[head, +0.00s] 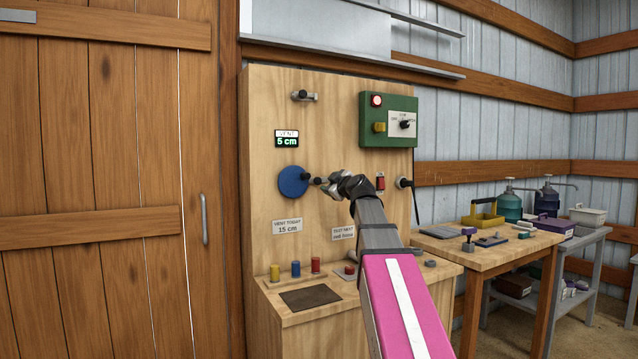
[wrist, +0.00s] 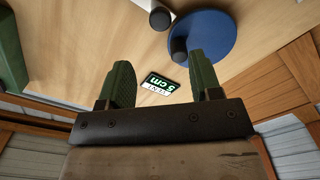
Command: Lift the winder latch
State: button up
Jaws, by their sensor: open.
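A round blue disc (head: 293,181) with a black knob (head: 317,181) stands on the wooden panel. Both show in the wrist view, the disc (wrist: 212,38) at the top right and the knob (wrist: 179,49) near one fingertip. A pale cylinder with a black end (wrist: 160,18) sits beside the disc. A grey metal fitting with a dark knob (head: 303,96) is higher on the panel. I cannot tell for sure which is the winder latch. My gripper (wrist: 158,60) is open and empty, pointing at the panel. In the head view my wrist mostly hides it.
A display (head: 287,138) reads 5 cm; a label (head: 287,226) says 15 cm. A green control box (head: 388,119) is at upper right. Coloured pegs (head: 295,268) stand on the ledge below. A wooden door (head: 100,180) is left, a workbench (head: 470,254) right.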

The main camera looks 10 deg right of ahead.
aim_at(318, 181)
jog(key=x, duration=0.9)
jog(key=shift+w+f, duration=0.1)
jog(key=shift+w, duration=0.05)
grip_shut()
